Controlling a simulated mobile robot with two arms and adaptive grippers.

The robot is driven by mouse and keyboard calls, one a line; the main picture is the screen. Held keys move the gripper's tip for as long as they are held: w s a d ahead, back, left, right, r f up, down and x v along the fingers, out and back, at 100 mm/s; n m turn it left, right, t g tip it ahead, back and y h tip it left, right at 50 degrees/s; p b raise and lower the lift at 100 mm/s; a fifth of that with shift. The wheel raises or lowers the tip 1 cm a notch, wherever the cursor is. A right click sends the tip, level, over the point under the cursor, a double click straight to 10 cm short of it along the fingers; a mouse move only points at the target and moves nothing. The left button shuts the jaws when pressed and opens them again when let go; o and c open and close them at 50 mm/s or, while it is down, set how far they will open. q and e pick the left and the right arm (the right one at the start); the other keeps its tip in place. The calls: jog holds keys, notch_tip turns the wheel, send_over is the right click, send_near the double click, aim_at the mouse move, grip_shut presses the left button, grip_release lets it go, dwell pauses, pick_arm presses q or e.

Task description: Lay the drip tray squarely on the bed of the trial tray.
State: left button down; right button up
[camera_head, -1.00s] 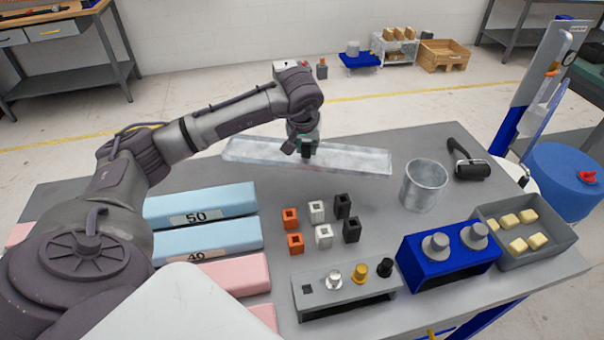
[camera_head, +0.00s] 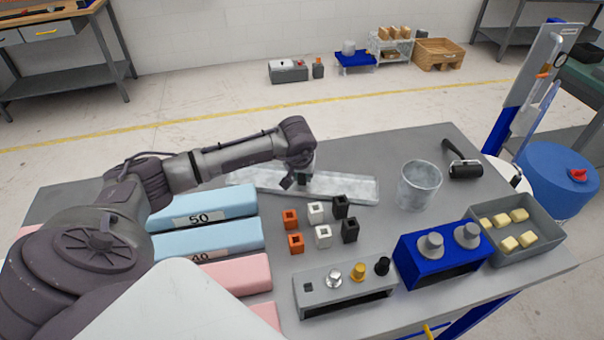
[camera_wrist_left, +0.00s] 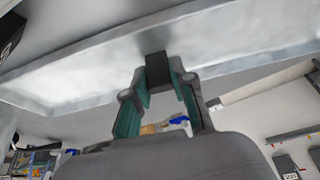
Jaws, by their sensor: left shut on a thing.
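The drip tray (camera_head: 345,187), a long shallow galvanised metal tray, lies lengthwise left to right over the far part of the table in the head view. My left gripper (camera_head: 304,180) is shut on it near its middle. My forearm and wrist cover part of the tray's left half. I cannot tell whether it touches the table. No thing can be told for sure as the trial tray. My right gripper is out of view.
Right of the drip tray stand a metal cup (camera_head: 419,186) and a black roller (camera_head: 463,165). Nearer are several small square blocks (camera_head: 323,236), a grey knob stand (camera_head: 345,292), a blue stand (camera_head: 445,262), a grey bin (camera_head: 545,235) of yellow pieces, and blue foam bars (camera_head: 205,242).

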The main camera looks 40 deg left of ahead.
pick_arm(q)
jog(key=c, duration=1)
grip_release()
jog(key=shift+o, duration=0.2)
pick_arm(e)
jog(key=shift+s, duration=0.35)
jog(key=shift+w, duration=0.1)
